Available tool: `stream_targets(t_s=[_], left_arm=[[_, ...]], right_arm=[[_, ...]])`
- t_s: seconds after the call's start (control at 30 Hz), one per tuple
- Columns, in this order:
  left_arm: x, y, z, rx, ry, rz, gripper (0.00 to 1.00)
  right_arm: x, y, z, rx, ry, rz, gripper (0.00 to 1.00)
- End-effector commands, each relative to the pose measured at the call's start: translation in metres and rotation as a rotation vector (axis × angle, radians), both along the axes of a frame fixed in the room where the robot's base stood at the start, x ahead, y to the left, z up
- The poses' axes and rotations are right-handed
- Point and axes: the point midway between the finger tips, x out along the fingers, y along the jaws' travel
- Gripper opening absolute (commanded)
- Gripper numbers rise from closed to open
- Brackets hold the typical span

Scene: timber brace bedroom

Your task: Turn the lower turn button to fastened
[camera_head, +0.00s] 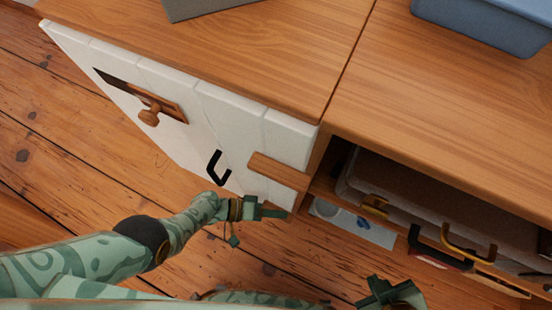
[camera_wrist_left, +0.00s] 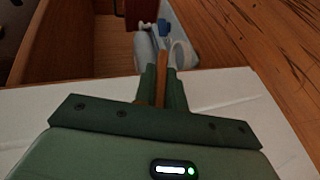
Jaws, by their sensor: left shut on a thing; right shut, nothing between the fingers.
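The white plank door (camera_head: 225,110) stands at the cabinet's left part. A wooden turn button (camera_head: 278,170) near its right edge lies across toward the cabinet frame; it is the upper one. My left gripper (camera_head: 272,212) is lower down at the same edge. In the left wrist view the left gripper (camera_wrist_left: 163,80) is shut on a thin brown wooden piece, the lower turn button (camera_wrist_left: 161,68), seen edge-on between the fingers at the door's edge. In the head view the gripper hides this button, so its exact angle is unclear. My right gripper (camera_head: 390,292) is shut and empty, low at the right.
A black handle (camera_head: 218,168) and a wooden knob (camera_head: 149,116) stand out from the door. A blue tub (camera_head: 490,22) stands on the wooden top. The plank floor (camera_head: 90,180) is clear at left.

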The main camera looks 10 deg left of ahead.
Motion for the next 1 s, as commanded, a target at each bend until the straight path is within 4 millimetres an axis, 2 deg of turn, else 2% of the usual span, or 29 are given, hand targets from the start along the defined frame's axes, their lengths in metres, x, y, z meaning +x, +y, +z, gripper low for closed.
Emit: stream_targets(t_s=[0.03,0.47,0.5,0.57,1.0], left_arm=[[0.0015,0.0054,-0.0032,0.006,0.005,0.011,0.0],[-0.0004,0.0037,-0.0018,-0.004,0.007,0.008,0.0],[-0.0005,0.0035,-0.0016,-0.003,0.008,0.008,0.2],[-0.0007,0.003,-0.0013,-0.004,0.007,0.007,0.34],[-0.0012,-0.0001,0.0005,-0.011,0.005,0.001,0.34]], right_arm=[[0.0001,-0.0001,-0.0012,0.0,0.001,0.0,0.0],[0.0023,-0.0007,-0.0005,-0.001,-0.005,0.001,0.0],[0.0024,-0.0008,-0.0005,-0.001,-0.005,0.002,0.0],[0.0023,-0.001,-0.0004,-0.002,-0.005,0.002,0.0],[0.0011,-0.0011,-0.0001,-0.003,-0.003,0.004,0.0]])
